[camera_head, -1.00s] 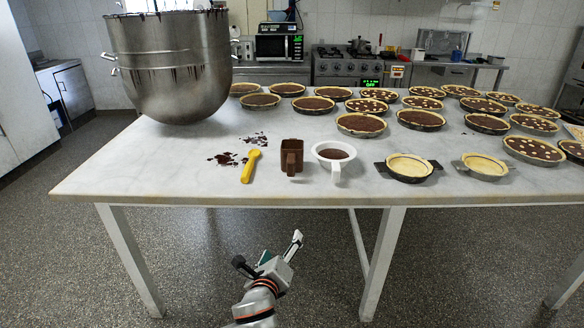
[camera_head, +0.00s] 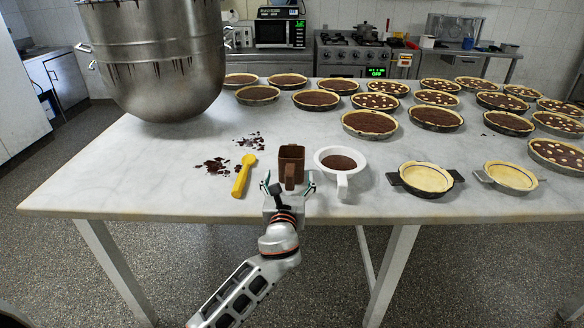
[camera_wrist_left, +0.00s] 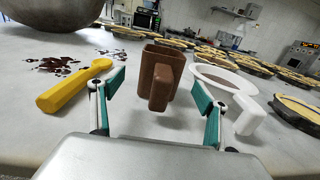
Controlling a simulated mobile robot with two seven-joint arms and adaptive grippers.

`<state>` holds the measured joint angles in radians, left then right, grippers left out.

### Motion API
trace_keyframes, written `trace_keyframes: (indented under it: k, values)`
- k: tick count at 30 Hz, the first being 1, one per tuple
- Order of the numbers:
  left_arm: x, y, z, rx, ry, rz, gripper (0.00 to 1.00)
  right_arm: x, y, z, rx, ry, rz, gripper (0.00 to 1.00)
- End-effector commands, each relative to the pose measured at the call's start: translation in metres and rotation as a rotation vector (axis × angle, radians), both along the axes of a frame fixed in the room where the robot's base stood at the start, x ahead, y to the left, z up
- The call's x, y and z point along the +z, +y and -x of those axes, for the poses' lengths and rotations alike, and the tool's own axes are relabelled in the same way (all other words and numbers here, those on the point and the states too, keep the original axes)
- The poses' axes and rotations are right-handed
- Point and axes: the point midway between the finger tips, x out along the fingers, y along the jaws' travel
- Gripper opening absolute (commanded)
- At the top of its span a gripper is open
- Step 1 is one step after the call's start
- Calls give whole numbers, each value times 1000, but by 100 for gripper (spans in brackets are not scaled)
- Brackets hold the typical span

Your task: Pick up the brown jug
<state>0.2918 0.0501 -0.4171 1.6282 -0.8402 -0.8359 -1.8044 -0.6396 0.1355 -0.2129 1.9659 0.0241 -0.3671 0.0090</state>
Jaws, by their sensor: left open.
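The brown jug (camera_head: 291,164) stands upright near the front edge of the marble table, its handle toward me. It also shows in the left wrist view (camera_wrist_left: 160,72), ahead and between the fingers. My left gripper (camera_head: 289,184) is open just in front of the jug. In the left wrist view the gripper (camera_wrist_left: 158,95) has one finger on each side of the handle, and I see no clear contact. The right gripper is not in view.
A yellow scoop (camera_head: 244,176) lies left of the jug, and a white jug (camera_head: 341,162) stands close on its right. A large steel bowl (camera_head: 158,60) stands at the back left. Several pies fill the right side of the marble table (camera_head: 120,185).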

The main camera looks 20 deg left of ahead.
Motion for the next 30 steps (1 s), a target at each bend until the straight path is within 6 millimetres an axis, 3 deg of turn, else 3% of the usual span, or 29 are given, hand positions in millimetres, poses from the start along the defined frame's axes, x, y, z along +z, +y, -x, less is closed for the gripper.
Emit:
trace_keyframes:
  k: [6, 16, 26, 30]
  values:
    - [0, 5, -22, 1, 0, 1, 75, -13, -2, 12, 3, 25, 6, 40]
    - [1, 13, -64, 2, 0, 0, 75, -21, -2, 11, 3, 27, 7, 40]
    - [1, 14, -72, 0, 1, 2, 75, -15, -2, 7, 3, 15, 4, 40]
    - [1, 14, -72, 0, 1, 2, 44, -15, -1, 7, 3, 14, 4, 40]
